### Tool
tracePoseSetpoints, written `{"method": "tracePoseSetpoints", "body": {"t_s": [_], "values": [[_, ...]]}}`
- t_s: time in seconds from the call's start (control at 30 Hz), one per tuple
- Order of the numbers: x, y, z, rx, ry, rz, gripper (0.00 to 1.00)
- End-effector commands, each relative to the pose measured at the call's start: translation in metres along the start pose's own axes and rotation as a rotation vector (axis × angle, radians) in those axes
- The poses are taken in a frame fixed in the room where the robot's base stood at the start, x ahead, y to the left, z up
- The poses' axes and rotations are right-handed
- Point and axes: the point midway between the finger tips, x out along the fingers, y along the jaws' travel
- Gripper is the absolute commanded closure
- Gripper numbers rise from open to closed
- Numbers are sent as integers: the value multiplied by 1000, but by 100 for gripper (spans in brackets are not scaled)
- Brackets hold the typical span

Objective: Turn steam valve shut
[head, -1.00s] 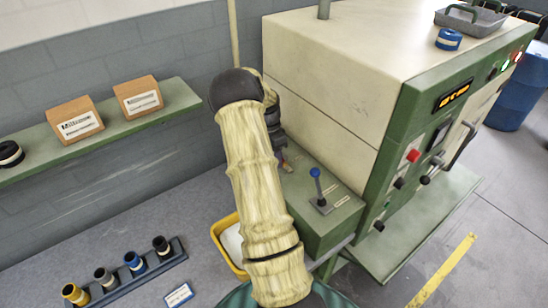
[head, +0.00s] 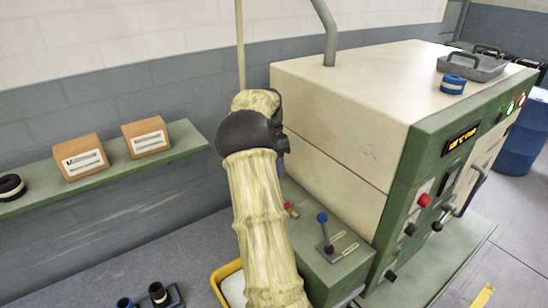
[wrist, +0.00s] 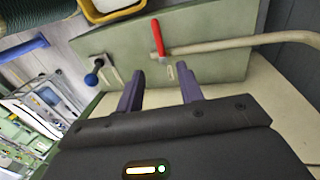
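The steam valve shows in the wrist view as a red lever handle (wrist: 158,38) on a beige pipe (wrist: 240,42), above a green box top. The handle lies across the pipe's line, its lower end at the pipe's end. In the head view, only a small red bit of the handle (head: 286,205) shows beside my arm. My gripper (wrist: 161,85) is open, with two purple fingers apart and nothing between them. The fingers point toward the valve, with the handle ahead of the gap between them, not visibly touching. In the head view my gripper is mostly hidden behind my arm.
A blue-knobbed lever (head: 322,218) stands on the same green box (head: 335,262), close to the valve. The large cream machine (head: 345,110) rises behind and to the right. A yellow bin (head: 222,275) sits below. A green shelf (head: 110,172) with cartons runs along the wall.

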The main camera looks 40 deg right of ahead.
Motion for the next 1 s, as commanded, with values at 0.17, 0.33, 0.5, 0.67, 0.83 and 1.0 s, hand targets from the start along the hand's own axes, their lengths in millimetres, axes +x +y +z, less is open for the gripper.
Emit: {"method": "tracePoseSetpoints", "body": {"t_s": [0.17, 0.33, 0.5, 0.67, 0.83, 1.0], "values": [[-30, 0, -1, 1, 2, -3, 63], [-43, 0, 0, 0, 0, -1, 63], [-45, 0, 0, 1, 0, 0, 63], [-45, 0, 0, 1, 0, 0, 63], [-44, 0, 0, 1, 0, 0, 63], [-44, 0, 3, -11, 0, -4, 63]]}}
